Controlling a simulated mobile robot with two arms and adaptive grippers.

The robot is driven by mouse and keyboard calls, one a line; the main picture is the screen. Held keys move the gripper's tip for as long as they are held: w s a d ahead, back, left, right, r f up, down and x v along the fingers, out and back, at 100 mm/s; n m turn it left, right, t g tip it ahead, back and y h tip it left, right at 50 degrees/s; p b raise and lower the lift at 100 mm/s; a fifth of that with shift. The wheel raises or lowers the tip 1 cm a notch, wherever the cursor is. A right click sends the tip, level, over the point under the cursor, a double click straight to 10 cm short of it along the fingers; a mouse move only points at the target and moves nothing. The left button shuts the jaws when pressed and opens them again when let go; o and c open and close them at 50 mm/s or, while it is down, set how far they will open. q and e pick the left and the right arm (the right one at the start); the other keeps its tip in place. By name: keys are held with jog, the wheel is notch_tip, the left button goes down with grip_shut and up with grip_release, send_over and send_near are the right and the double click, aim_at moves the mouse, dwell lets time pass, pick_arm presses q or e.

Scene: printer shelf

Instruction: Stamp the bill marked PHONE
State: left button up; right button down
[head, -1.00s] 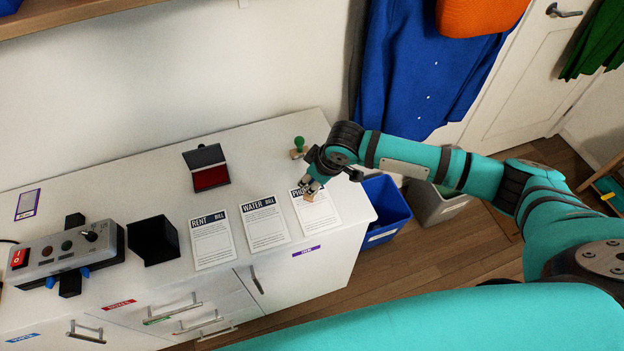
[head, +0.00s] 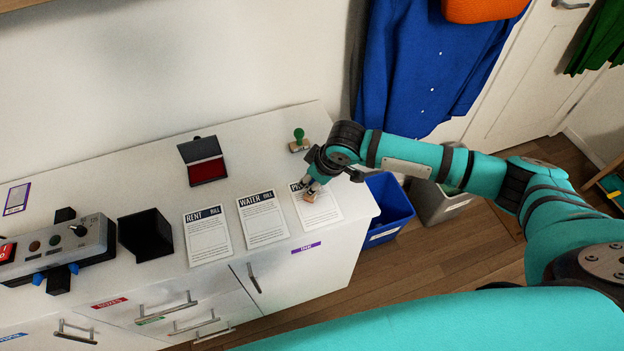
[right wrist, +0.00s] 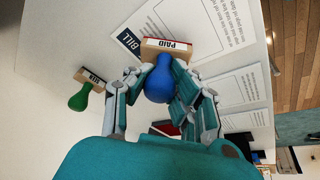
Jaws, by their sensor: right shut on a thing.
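The PHONE bill (head: 325,208) lies on the white cabinet top, rightmost in the row of bills; my right gripper hides part of its heading. My right gripper (head: 311,187) is shut on a stamp (head: 309,198) over this bill. In the right wrist view, the gripper (right wrist: 165,92) grips the stamp's blue handle (right wrist: 158,86); its wooden block is labelled PAID (right wrist: 168,45). The block is at the bill (right wrist: 195,25); I cannot tell if it touches the paper. The open ink pad (head: 208,170) has a red surface. My left gripper is not in view.
The WATER bill (head: 263,220) and RENT bill (head: 208,235) lie to the left. A green-handled stamp (head: 299,140) stands behind my gripper. A black box (head: 146,235) and a control panel (head: 60,250) are further left. A blue bin (head: 388,208) stands beside the cabinet.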

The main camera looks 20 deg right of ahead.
jog(key=shift+f, duration=0.55)
dwell(0.5)
jog(key=shift+s+f, duration=0.2)
dwell(2.0)
jog(key=r+p, duration=0.3)
jog(key=p, duration=0.1)
jog(key=r+p, duration=0.4)
jog(key=shift+w+r+p, duration=0.2)
jog(key=shift+r+p, duration=0.05)
jog(key=shift+p, duration=0.05)
jog(key=shift+f, duration=0.1)
dwell(0.3)
jog(key=shift+a, duration=0.1)
dwell(0.3)
